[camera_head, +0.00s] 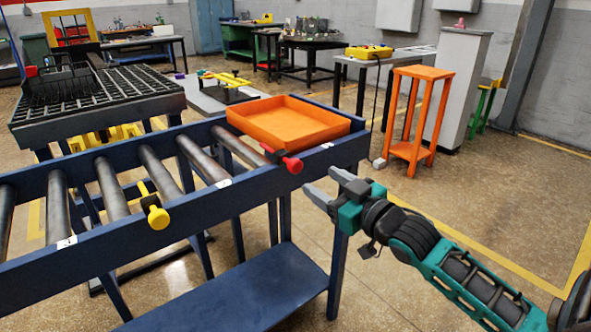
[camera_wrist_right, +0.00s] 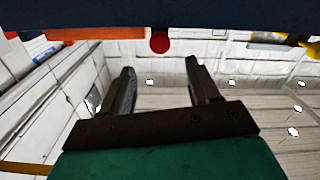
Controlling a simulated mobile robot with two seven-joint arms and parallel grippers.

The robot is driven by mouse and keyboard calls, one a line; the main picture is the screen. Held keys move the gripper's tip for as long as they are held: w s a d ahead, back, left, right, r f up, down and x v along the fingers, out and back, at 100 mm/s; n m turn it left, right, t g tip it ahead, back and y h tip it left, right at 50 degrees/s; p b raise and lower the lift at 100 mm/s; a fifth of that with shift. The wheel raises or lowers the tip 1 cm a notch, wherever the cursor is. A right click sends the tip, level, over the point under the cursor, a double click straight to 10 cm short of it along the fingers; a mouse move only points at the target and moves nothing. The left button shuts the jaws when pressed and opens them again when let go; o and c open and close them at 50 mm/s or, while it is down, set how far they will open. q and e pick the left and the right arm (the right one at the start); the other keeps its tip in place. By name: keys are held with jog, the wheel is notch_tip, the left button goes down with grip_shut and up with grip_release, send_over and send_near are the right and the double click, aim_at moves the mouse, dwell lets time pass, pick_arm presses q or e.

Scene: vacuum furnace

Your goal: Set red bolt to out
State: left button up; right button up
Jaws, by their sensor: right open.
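The red bolt (camera_head: 291,164) sticks out from the front rail of the blue roller table (camera_head: 200,215), near its right end. Its round red knob also shows in the right wrist view (camera_wrist_right: 160,42), upper middle. My right gripper (camera_head: 320,182) is open and empty, just to the right of the knob in the head view and apart from it. In the right wrist view its two fingers point up toward the knob, with the knob between their lines. A yellow bolt (camera_head: 156,214) sits further left on the same rail. My left gripper is out of view.
An orange tray (camera_head: 345,123) sits on the table's right end, behind the red bolt. A black grid rack (camera_head: 95,98) stands at the left. An orange stool (camera_head: 420,115) stands behind to the right. The floor at the right is mostly clear.

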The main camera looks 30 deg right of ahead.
aim_at(298, 167)
jog(key=w, duration=0.3)
jog(key=w+b, duration=0.1)
jog(key=w, duration=0.6)
jog(key=shift+a, duration=0.4)
grip_shut()
